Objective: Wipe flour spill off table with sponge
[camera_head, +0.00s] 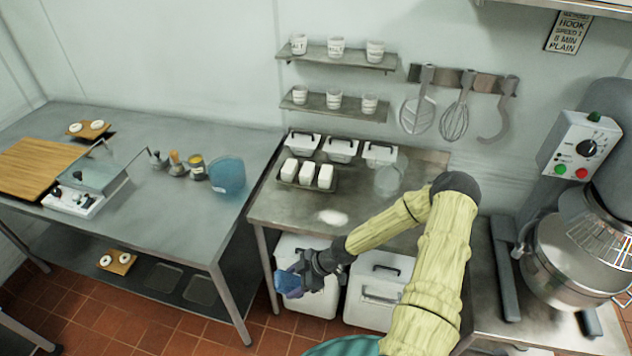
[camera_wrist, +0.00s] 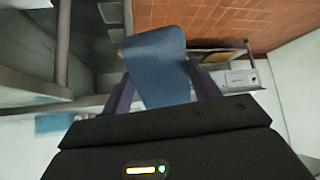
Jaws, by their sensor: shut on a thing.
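The flour spill (camera_head: 332,217) is a small white patch on the steel table (camera_head: 288,208), near its front edge. My gripper (camera_head: 288,284) is in front of the table, below the level of its top and to the lower left of the spill. It is shut on a blue sponge (camera_head: 291,281). In the wrist view the sponge (camera_wrist: 157,66) sits between the two purple fingers of my gripper (camera_wrist: 160,92). The sponge is clear of the table top and apart from the flour.
White lidded tubs (camera_head: 341,149) and a tray of white blocks (camera_head: 306,186) stand behind the spill. A clear container (camera_head: 389,181) stands to its right. White bins (camera_head: 380,287) are under the table. A blue bucket (camera_head: 228,176) stands on the left table; a mixer (camera_head: 575,245) is at right.

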